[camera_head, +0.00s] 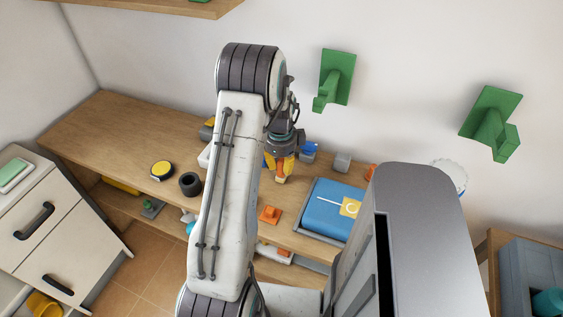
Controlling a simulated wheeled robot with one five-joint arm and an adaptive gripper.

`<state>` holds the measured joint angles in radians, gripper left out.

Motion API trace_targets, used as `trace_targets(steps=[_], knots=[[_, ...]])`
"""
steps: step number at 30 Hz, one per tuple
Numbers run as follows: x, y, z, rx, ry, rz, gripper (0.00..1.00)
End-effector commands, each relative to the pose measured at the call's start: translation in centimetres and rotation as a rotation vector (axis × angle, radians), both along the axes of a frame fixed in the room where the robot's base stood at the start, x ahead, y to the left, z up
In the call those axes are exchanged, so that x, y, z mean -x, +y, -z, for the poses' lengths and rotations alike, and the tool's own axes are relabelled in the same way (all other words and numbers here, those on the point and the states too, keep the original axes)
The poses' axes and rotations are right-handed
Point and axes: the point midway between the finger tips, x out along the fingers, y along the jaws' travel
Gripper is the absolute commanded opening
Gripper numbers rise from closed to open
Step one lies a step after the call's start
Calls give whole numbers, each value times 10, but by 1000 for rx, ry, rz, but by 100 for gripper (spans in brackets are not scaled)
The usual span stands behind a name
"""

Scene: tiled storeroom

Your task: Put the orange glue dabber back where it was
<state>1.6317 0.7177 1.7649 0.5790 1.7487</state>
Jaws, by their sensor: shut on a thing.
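My gripper (280,163) is over the wooden workbench (115,135), near its back, pointing down. A separate orange block-like item (269,214) lies on the bench nearer the front edge. Another small orange piece (370,171) shows at the right, partly hidden.
A blue case (325,212) lies right of the gripper. A blue item (309,149) and grey block (342,161) stand behind. A yellow-black disc (161,170) and black ring (190,184) are left. Green brackets (335,78) project from the wall. The bench's far left is clear.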

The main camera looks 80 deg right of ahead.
Motion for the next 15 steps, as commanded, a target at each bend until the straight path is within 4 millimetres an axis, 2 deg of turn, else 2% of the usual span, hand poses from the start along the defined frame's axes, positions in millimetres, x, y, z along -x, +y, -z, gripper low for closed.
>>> trace_targets(steps=[9, 10, 15], knots=[[0, 0, 4, 0, 0, 0, 0], [0, 0, 4, 0, 0, 0, 29], [0, 0, 3, 0, 0, 0, 44]])
